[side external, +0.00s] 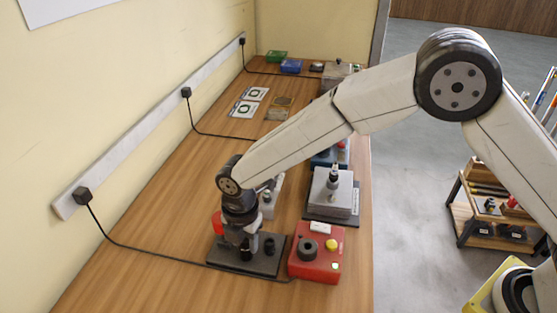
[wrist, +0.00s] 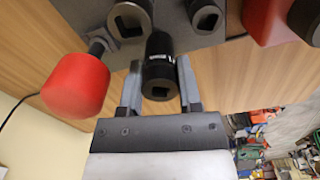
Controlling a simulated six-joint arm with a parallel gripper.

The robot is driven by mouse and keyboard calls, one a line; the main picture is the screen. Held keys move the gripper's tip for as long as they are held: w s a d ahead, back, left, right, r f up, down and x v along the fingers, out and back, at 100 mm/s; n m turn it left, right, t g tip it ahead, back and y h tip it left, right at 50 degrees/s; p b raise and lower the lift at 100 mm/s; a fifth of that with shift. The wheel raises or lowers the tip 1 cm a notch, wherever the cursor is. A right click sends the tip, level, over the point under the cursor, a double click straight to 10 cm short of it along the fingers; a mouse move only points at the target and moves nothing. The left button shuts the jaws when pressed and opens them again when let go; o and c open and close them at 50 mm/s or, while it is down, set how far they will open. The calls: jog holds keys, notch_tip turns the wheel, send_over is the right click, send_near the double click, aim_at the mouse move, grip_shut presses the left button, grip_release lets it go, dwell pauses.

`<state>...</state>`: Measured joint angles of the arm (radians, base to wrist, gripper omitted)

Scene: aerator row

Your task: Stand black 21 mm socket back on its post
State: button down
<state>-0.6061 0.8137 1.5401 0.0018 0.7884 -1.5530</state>
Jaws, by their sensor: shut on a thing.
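My gripper (wrist: 159,72) is shut on a black socket (wrist: 160,66), one finger on each side; its square drive hole faces the wrist camera. No size mark can be read. In the side external view my gripper (side external: 243,240) is low over the dark plate (side external: 262,266), and the held socket is hard to make out there. In the wrist view the dark plate (wrist: 172,32) lies behind the held socket. Two more dark sockets stand on it, one left (wrist: 130,18) and one right (wrist: 205,14). I cannot make out a bare post, nor whether the held socket touches one.
A red rounded head (wrist: 75,85) on a dark stem sits close left of my gripper. A red box (side external: 315,262) with a black ring and yellow button stands right of the plate. A grey block (side external: 331,200) is behind it. A black cable (side external: 160,252) runs along the table.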

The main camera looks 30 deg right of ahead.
jog(key=shift+f, duration=0.45)
jog(key=shift+c, duration=1)
grip_release()
jog(key=shift+r, duration=3.5)
